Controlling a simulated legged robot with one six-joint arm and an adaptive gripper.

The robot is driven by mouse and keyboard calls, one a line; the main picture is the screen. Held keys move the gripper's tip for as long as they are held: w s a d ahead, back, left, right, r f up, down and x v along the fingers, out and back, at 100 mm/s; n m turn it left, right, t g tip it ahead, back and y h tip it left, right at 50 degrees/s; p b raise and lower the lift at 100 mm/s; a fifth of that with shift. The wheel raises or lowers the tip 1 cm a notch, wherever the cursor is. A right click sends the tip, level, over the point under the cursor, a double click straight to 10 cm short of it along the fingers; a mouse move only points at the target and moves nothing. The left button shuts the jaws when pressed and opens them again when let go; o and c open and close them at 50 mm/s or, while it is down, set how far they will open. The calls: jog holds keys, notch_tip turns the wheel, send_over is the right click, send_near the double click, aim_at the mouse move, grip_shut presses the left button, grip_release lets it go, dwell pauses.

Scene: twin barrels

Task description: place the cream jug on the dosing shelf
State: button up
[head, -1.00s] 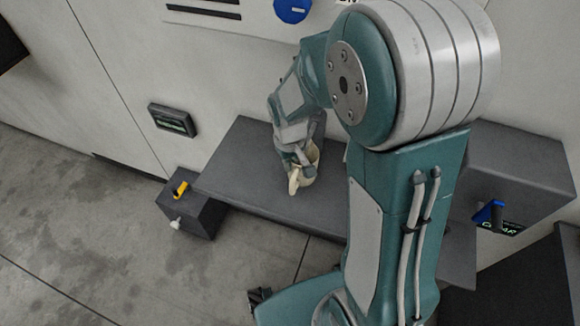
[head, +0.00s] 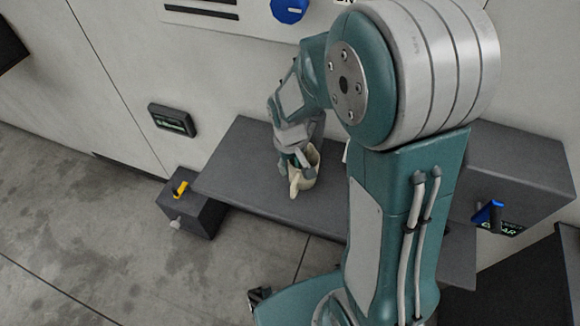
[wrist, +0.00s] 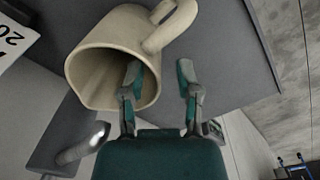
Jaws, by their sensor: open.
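The cream jug (head: 306,180) stands on the dark grey shelf (head: 240,160) in the head view, its handle towards the camera. In the wrist view the jug (wrist: 105,42) fills the upper left, its mouth facing the camera and its handle at upper right. My gripper (wrist: 158,78) is open at the jug's rim. One finger overlaps the mouth and seems to reach inside it; the other is outside, to the right, with a gap. The jug's wall lies between them. In the head view my gripper (head: 300,163) is partly hidden by my wrist.
A dark box with a yellow lever (head: 180,189) stands left of the shelf. A small display (head: 172,120) is on the wall behind. A grey block with a blue lever (head: 488,211) is at the right. My arm hides the shelf's right part.

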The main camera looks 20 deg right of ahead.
notch_tip(320, 180, up, 6)
jog(key=shift+r, duration=0.15)
jog(key=shift+a, duration=0.1)
dwell(0.5)
